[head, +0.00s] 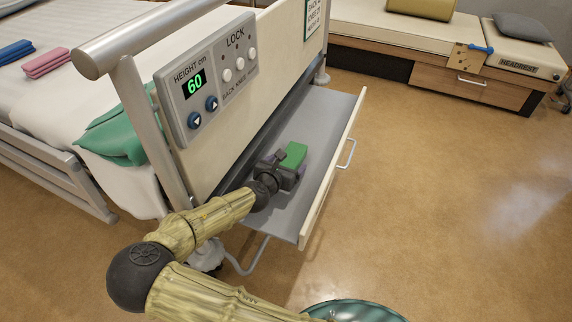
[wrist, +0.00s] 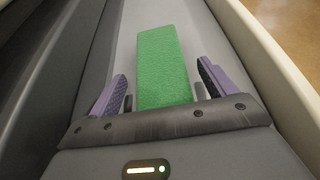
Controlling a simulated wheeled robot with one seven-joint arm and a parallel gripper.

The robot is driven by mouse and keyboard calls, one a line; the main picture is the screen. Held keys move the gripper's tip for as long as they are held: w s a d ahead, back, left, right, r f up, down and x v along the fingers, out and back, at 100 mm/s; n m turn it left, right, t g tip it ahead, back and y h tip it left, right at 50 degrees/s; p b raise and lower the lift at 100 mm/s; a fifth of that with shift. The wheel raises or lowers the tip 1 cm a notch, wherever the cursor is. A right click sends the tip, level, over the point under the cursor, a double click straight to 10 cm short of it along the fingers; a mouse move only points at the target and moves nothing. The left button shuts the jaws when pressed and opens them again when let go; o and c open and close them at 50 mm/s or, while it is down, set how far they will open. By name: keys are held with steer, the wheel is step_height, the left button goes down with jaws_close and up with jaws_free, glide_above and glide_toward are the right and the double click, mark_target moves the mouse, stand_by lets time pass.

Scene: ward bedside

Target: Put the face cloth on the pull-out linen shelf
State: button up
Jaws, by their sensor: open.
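The green face cloth (head: 293,155) is a small folded rectangle lying on the grey pull-out linen shelf (head: 333,118) at the foot of the bed. In the wrist view the cloth (wrist: 162,65) lies lengthwise on the grey shelf surface (wrist: 203,45). My gripper (head: 288,168) is low over the shelf, at the near end of the cloth. In the wrist view its two purple-padded fingers (wrist: 162,88) stand apart, one on each side of the cloth, with gaps between them and it. The cloth's near end is hidden behind the gripper body.
The shelf has a raised cream front (head: 330,178) with a handle (head: 347,154). The bed-end panel with the height control box (head: 207,80) rises on its left. Blue (head: 13,52) and pink (head: 46,62) folded cloths lie on the bed. Open floor (head: 440,170) is at right.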

steer(key=p+v, duration=0.4)
steer(key=v, duration=0.7)
steer(key=shift+s+a, duration=0.1)
steer(key=shift+s, duration=0.2)
steer(key=shift+r, duration=0.1)
